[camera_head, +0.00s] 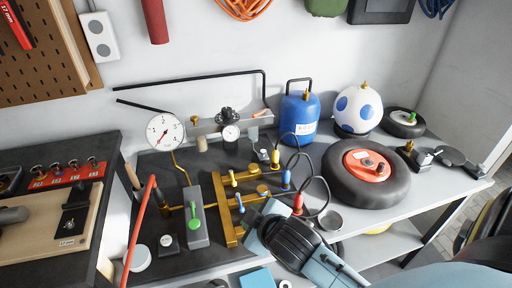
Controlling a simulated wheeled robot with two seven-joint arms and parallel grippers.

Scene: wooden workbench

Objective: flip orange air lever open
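A brass manifold (224,208) stands on the dark mat in the middle of the bench, with small coloured levers and hose ends. A yellow-tipped lever (232,178) and a blue-tipped lever (240,203) stand upright on it. A small orange handle (261,113) shows at the right end of the grey rail behind; I cannot tell whether it is the air lever or how it is set. My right gripper (256,214) reaches in from the lower right, close to the manifold's front right side. Its fingers are partly hidden by its own body. My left gripper is not in view.
A grey block with a green lever (194,222) stands left of the manifold. A pressure gauge (164,131) stands behind it. Dark hoses loop near a red connector (297,203). A tyre (341,187), blue tank (299,119) and white-blue ball (357,108) fill the right.

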